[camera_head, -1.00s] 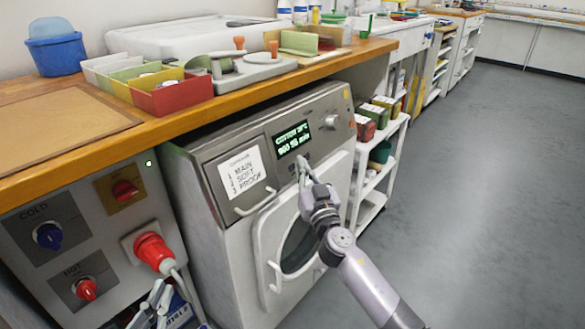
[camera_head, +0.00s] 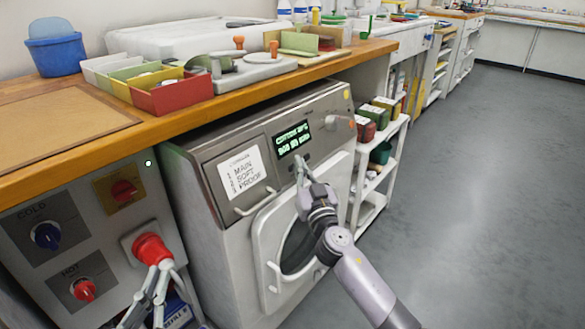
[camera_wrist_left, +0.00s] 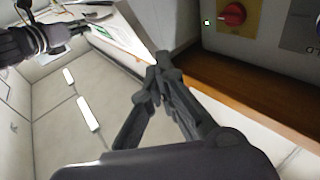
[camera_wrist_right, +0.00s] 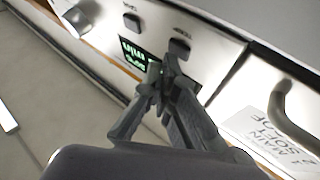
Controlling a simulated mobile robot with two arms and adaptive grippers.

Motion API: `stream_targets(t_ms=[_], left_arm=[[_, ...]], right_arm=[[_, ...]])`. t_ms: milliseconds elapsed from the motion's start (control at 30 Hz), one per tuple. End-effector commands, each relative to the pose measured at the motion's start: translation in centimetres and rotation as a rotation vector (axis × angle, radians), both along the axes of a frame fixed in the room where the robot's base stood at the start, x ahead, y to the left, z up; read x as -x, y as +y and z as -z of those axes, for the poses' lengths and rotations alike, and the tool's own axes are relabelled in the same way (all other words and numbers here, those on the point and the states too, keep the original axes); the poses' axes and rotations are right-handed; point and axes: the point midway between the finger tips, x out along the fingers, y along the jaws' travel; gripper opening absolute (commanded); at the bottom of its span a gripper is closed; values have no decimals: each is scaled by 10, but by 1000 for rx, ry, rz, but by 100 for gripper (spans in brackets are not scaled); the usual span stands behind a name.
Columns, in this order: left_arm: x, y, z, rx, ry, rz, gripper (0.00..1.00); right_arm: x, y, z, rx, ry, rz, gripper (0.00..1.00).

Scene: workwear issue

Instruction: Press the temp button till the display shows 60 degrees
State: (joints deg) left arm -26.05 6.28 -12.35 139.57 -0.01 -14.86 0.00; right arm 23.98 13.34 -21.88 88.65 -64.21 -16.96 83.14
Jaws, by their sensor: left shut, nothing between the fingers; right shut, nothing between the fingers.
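The washing machine (camera_head: 230,215) has a lit green display (camera_head: 293,138) on its front panel. Its top line starts with COTTON; the temperature figure is too blurred to read. In the right wrist view the display (camera_wrist_right: 133,55) appears upside down, with two dark buttons, one (camera_wrist_right: 179,47) close to my fingertips and one (camera_wrist_right: 132,22) farther off. Their labels are too small to read surely. My right gripper (camera_head: 301,162) is shut and empty just below the display; whether it touches a button is unclear. My left gripper (camera_head: 168,268) is shut and empty by the utility panel.
A red plug (camera_head: 151,249) sits on the utility panel behind my left gripper. A wooden counter (camera_head: 240,99) with trays overhangs the machine. A white shelf (camera_head: 372,207) stands right; the floor beyond is clear.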

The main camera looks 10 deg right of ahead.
Motion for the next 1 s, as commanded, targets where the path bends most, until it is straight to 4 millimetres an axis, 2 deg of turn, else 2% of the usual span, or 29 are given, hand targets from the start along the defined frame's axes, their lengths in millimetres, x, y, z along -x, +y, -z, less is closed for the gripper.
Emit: stream_targets(t_ms=[1000], left_arm=[[3,-1,-10,17,-58,4,0]], right_arm=[[-2,2,1,1,0,0,0]])
